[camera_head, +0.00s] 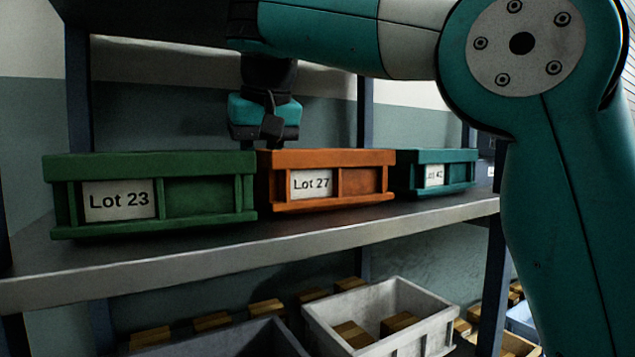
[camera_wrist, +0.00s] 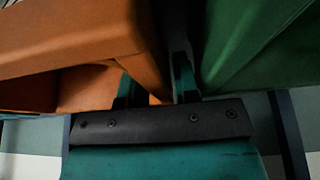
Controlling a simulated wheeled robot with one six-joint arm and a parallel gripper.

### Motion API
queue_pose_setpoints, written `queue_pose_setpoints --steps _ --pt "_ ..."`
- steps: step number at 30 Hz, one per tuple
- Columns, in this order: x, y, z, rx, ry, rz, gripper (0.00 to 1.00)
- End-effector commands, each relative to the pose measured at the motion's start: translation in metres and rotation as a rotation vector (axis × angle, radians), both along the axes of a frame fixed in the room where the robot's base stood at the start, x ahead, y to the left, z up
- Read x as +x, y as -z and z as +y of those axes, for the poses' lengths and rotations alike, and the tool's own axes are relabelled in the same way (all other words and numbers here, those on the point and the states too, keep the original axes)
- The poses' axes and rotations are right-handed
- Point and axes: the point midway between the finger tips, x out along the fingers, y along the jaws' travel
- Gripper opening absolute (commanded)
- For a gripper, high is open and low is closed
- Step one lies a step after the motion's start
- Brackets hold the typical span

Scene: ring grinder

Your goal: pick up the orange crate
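The orange crate (camera_head: 330,159), labelled Lot 27, stands on the shelf between the green and teal crates. My gripper (camera_head: 266,132) points down over its left end in the head view, where its fingertips are hidden behind the crates. In the wrist view the orange crate (camera_wrist: 75,35) fills the left side. My gripper (camera_wrist: 157,88) has its two teal fingers apart, one on each side of the crate's end wall. One finger is on the crate's inner side, the other is in the gap beside the green crate. A thin gap seems to show beside the outer finger.
The green crate (camera_head: 207,163), Lot 23, is close on the left and also shows in the wrist view (camera_wrist: 255,40). The teal crate (camera_head: 447,157) stands on the right. The shelf (camera_head: 290,245) has a bare front strip. Below are a grey bin (camera_head: 440,327) and several small boxes.

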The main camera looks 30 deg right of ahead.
Motion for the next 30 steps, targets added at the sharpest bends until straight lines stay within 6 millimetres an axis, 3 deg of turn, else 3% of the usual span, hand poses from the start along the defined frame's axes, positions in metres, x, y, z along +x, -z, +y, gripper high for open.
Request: queue_pose_setpoints --steps 11,15,16,30 --pt "0.0000 0.0018 -0.0001 0.000 0.000 -0.001 0.29" --pt "0.0000 0.0018 0.0000 0.000 0.000 -0.001 0.01" --pt "0.0000 0.0018 0.0000 0.000 0.000 -0.001 0.00" --pt "0.0002 -0.0072 0.0004 0.001 0.000 -0.003 0.00"
